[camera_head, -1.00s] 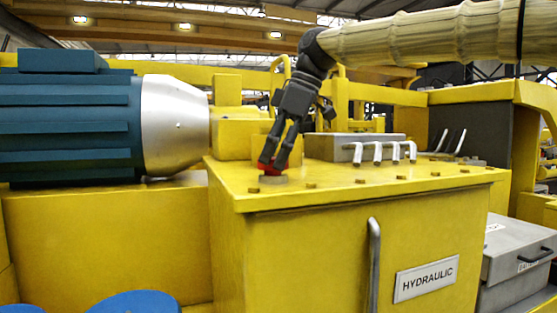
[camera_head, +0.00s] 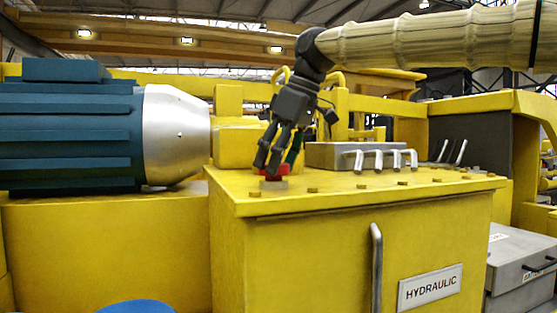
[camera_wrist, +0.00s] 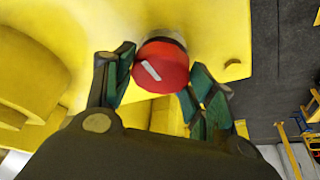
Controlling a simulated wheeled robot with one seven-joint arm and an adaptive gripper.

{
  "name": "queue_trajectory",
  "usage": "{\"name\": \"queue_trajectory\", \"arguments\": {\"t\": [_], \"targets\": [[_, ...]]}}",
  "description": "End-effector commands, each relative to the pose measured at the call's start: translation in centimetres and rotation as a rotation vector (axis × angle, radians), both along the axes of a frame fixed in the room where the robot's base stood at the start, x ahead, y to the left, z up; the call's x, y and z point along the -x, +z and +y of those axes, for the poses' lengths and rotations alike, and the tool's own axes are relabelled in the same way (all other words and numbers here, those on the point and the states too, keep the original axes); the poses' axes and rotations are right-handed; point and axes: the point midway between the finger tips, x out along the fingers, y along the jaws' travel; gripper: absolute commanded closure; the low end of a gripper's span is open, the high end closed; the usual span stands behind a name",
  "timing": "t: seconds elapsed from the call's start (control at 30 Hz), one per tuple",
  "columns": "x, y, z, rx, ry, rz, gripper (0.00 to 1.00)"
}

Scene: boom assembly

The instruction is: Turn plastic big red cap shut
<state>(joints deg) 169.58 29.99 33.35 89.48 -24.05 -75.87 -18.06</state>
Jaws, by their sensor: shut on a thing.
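The big red cap (camera_head: 270,171) sits on a grey round neck (camera_head: 273,184) on top of the yellow hydraulic box, near its left front corner. My gripper (camera_head: 275,164) reaches down from above with its dark fingers at the cap. In the wrist view the red cap (camera_wrist: 162,66) shows its round top with a slanted white mark. The green-padded fingers of my gripper (camera_wrist: 155,82) stand on both sides of the cap, shut on it. The fingers hide part of the cap's side in the head view.
The yellow hydraulic box (camera_head: 330,250) has several bolts along its top edge. A grey valve block (camera_head: 345,155) with several bent levers stands right of the cap. A blue motor with a silver cone (camera_head: 175,135) lies to the left.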

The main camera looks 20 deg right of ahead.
Motion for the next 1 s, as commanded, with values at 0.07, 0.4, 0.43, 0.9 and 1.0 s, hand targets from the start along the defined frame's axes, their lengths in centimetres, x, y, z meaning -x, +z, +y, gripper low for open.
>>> {"name": "queue_trajectory", "arguments": {"t": [0.07,0.4,0.43,0.9,1.0], "targets": [[-0.1,0.2,0.0,-0.002,-0.001,-0.004,0.69],[0.0,0.1,0.0,-0.001,0.001,-0.002,0.23],[0.0,0.1,0.0,-0.001,0.001,-0.002,0.23],[0.6,2.6,-0.8,-0.003,0.001,-0.004,0.23],[1.1,4.3,-1.3,-0.002,0.001,-0.004,0.23]]}}
